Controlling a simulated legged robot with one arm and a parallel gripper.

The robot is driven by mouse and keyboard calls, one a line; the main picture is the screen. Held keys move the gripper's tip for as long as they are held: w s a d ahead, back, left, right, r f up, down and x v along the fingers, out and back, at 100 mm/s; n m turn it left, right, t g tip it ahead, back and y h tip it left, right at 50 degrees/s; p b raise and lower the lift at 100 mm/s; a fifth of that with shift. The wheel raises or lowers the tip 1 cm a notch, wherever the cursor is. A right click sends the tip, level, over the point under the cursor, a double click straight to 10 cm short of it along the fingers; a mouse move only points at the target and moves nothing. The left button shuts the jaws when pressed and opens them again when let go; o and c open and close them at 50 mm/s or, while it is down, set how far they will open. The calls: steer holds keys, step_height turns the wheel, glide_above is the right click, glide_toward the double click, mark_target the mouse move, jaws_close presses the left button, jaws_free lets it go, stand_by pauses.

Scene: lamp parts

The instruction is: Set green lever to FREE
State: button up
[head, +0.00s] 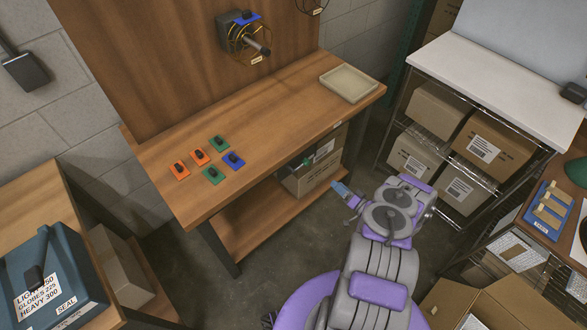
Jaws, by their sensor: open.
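A small green piece with a dark part (306,162) shows below the front edge of the wooden bench, before a cardboard box. It may be the green lever; its setting and any FREE mark are too small to read. On the bench top lie two green plates with dark knobs, one farther back (219,143) and one nearer (213,174). My gripper (341,188) is open, in front of the bench and to the lower right of the green piece, apart from it. Its fingers are small in view and I see nothing between them.
The wooden bench (290,100) also bears orange plates (180,170), a blue plate (234,159) and a beige tray (348,83). A wheel-like fixture (245,38) is on the back panel. Shelves with boxes (436,108) stand right; a dark case (50,275) sits lower left.

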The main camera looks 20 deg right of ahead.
steer(key=s+a, duration=0.1)
steer(key=b, duration=0.3)
glide_toward(308, 164)
steer(key=x, duration=1)
steer(key=shift+d+f, duration=0.1)
steer(key=shift+f, duration=0.1)
steer(key=shift+c, duration=0.4)
jaws_close()
